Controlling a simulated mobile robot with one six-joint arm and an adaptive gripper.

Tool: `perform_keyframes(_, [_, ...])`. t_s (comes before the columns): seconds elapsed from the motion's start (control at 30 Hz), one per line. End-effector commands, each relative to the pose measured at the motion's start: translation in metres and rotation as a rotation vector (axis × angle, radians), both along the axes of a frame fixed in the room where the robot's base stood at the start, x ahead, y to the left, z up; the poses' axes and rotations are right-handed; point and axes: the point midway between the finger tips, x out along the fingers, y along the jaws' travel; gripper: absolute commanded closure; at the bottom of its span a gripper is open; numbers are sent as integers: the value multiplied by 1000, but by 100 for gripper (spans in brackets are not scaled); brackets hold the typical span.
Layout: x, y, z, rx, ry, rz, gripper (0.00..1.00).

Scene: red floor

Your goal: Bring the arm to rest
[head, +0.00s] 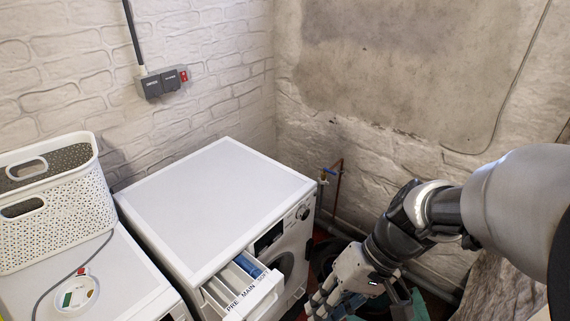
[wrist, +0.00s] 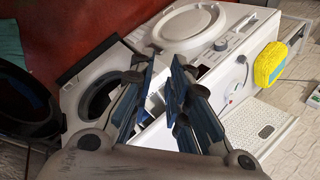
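My arm reaches in from the right of the head view, bent downward. My gripper (head: 325,299) is low in front of the white washing machine (head: 215,205), just right of its pulled-out detergent drawer (head: 243,290). In the wrist view my gripper's two blue-padded fingers (wrist: 164,62) stand apart with a gap between them. Nothing is held between them. The washing machine's front and dark round opening (wrist: 97,97) show behind the fingers. I cannot tell whether the fingers touch the drawer.
A perforated white basket (head: 55,205) stands on a second white machine (head: 115,275) at left. A dark round object (head: 325,258) and copper pipe (head: 336,180) are near my arm. A yellow item (wrist: 270,65) shows in the wrist view. The washing machine's top is bare.

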Motion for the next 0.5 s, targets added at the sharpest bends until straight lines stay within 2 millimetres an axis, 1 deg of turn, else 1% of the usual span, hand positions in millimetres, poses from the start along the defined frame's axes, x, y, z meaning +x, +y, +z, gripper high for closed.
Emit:
perform_keyframes(0.03, [-7,-4,12,-60,-45,0,84])
perform_keyframes(0.2, [-27,-26,42,-256,-191,-51,84])
perform_keyframes(0.4, [-43,-52,73,-420,-387,-151,84])
perform_keyframes(0.5, [-47,-61,83,-464,-461,-195,84])
